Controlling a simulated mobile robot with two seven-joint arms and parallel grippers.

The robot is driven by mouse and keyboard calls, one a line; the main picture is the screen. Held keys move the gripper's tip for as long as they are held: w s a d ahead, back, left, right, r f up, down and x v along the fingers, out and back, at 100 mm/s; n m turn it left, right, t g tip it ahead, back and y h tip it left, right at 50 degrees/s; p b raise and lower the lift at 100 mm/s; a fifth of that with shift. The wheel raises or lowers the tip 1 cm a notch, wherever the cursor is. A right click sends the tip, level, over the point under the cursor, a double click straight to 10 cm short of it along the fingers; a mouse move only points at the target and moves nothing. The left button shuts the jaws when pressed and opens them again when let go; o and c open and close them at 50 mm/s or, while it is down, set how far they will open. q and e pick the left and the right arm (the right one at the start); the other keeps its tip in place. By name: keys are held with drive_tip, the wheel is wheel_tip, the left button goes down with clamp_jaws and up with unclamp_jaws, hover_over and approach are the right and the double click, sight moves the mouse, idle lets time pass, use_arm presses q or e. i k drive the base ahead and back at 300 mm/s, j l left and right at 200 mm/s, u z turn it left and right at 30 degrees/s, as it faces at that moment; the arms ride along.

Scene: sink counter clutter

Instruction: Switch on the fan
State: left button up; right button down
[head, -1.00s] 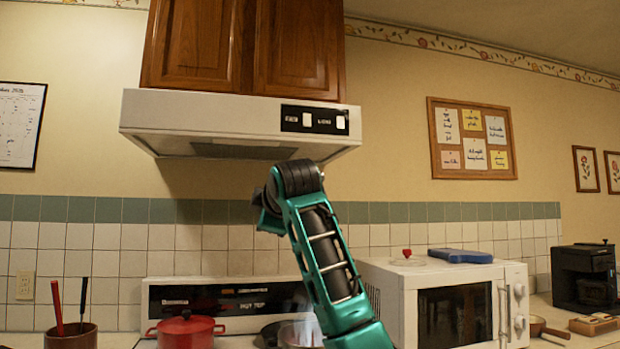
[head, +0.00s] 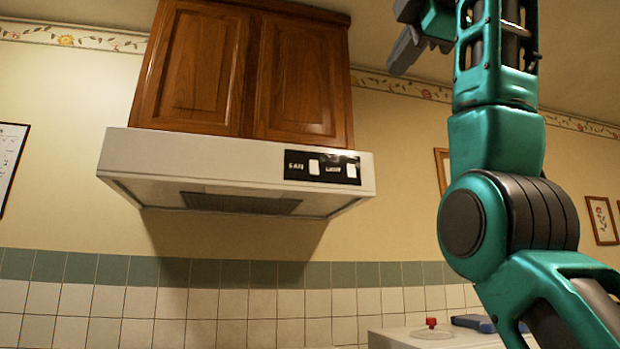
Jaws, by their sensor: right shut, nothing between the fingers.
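The white range hood (head: 200,160) hangs under the wooden cabinet. Its black control panel (head: 297,174) is at the right of the front face. The fan switch (head: 314,167) is the white rocker beside the word FAN, and a second white switch (head: 351,171) sits to its right by another label. My right gripper (head: 400,55) is at the top right, above and to the right of the panel and clear of it. Its dark fingers are shut and empty, pointing down and left. My left gripper is out of view.
The wooden cabinet (head: 245,75) is above the hood. My right arm fills the right side. Below it is the white microwave (head: 395,338) with a red-knobbed lid (head: 432,325) and a blue object (head: 473,322) on top. The wall left of the arm is open.

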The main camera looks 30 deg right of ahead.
sight(313, 164)
drive_tip(key=i+l, duration=0.25)
drive_tip(key=i, duration=0.25)
drive_tip(key=i+l, duration=0.2)
drive_tip(key=i, duration=0.25)
